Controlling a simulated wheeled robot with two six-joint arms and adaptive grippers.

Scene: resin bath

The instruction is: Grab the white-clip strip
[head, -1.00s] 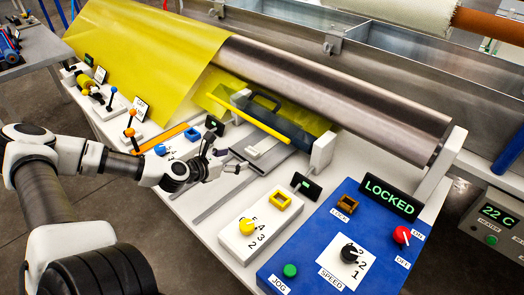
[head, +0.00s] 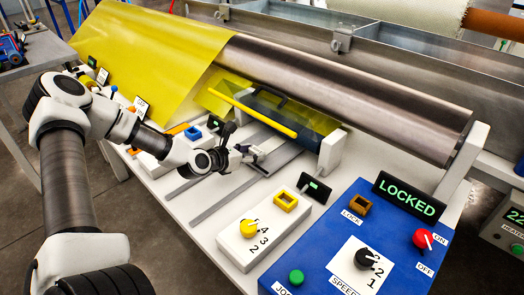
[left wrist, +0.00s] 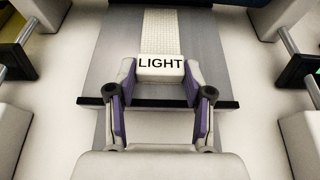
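The white clip marked LIGHT (left wrist: 161,64) sits at the near end of a pale textured strip (left wrist: 162,30) lying on a grey plate (left wrist: 100,62). In the head view the white clip (head: 258,150) is in front of the yellow bar. My left gripper (left wrist: 160,75) is open, with its purple-padded fingers spread and their tips on either side of the clip. I cannot tell whether they touch it. In the head view my left gripper (head: 242,157) is right at the clip and partly hides it. My right gripper is not in view.
A yellow bar (head: 262,115) and a large steel roller (head: 340,92) lie behind the clip. A yellow film (head: 145,55) hangs at left. A white box with a yellow knob (head: 250,228) and a blue panel with a LOCKED display (head: 407,198) stand in front and to the right.

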